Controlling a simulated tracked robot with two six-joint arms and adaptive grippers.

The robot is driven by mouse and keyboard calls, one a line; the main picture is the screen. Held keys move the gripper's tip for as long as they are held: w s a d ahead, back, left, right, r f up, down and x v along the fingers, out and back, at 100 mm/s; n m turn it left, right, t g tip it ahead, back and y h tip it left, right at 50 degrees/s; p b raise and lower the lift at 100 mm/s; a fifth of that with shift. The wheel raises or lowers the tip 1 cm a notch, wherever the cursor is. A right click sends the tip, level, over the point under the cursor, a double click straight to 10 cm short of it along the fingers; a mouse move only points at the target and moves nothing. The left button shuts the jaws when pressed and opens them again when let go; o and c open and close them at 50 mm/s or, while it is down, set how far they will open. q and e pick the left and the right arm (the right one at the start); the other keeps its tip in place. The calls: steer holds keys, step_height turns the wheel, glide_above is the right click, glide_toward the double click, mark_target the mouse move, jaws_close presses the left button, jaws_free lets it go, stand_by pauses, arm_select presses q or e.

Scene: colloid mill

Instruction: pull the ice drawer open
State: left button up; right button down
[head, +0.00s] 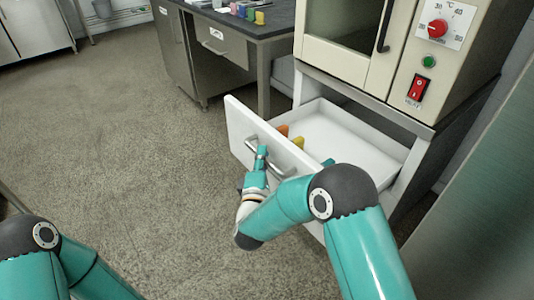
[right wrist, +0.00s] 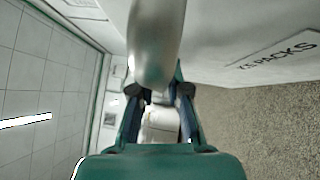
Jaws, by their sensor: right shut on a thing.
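The white ice drawer (head: 345,137) stands pulled out from under the beige cabinet in the head view, its inside visible from above. Its front panel carries a metal bar handle (head: 279,170), which shows large and close in the right wrist view (right wrist: 155,45). My right gripper (head: 261,158) is at the drawer front, shut on this handle. In the right wrist view its fingers (right wrist: 158,95) sit either side of the bar. Part of a printed label reading "PACKS" (right wrist: 278,55) shows on the panel. My left arm is at the lower left of the head view; its gripper is out of frame.
Orange (head: 283,130) and yellow (head: 298,142) items lie in the drawer near its front. The beige cabinet (head: 340,62) with a red knob stands above. A dark-topped bench (head: 235,28) with coloured items is behind. The floor (head: 130,130) left of the drawer is clear.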

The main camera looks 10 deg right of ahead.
steer(key=shift+s+d+f, duration=0.1)
steer(key=shift+d+f, duration=0.05)
steer(key=shift+f, duration=0.2)
steer(key=c, duration=1.2)
jaws_free()
steer(key=shift+o, duration=0.3)
steer(key=shift+r, duration=0.2)
steer(key=v, duration=1.2)
steer(key=shift+f, duration=0.1)
